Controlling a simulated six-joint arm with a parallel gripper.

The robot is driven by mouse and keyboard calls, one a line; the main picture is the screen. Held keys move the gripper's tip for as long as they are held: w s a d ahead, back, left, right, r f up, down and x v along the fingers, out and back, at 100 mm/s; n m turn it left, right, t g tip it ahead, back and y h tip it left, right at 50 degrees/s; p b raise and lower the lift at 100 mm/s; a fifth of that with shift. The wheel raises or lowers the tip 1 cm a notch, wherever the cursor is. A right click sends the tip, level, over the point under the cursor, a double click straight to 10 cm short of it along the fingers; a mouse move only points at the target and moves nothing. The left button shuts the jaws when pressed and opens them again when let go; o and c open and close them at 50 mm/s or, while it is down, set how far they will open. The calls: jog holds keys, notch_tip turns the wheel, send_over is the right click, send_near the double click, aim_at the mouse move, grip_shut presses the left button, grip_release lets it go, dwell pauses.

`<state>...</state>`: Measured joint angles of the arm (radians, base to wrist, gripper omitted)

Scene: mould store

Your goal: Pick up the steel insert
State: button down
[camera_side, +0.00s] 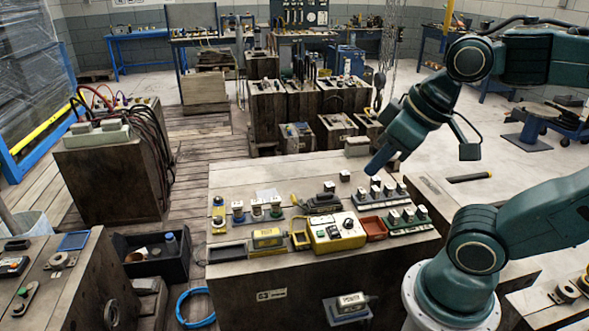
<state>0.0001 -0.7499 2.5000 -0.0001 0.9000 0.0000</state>
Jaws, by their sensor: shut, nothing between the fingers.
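Several small steel-coloured blocks with dark bases stand on the wooden work table (225,183). One small block (345,176) stands alone near the table's back edge. Others stand in a rear rack (381,191) and a front rack (408,217) at the right. I cannot tell which one is the steel insert. My gripper (375,170) points down and left, just right of the lone block and above the rear rack. It is shut and empty. Its fingertips are small in the picture, and their exact height above the table is unclear.
A yellow control box (336,232) with a knob sits mid-table, beside a red tray (374,229) and a yellow device (267,238). A row of knobbed parts (257,208) stands at the left.

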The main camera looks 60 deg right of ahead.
jog(key=c, duration=2.1)
grip_release()
jog(key=o, duration=1.1)
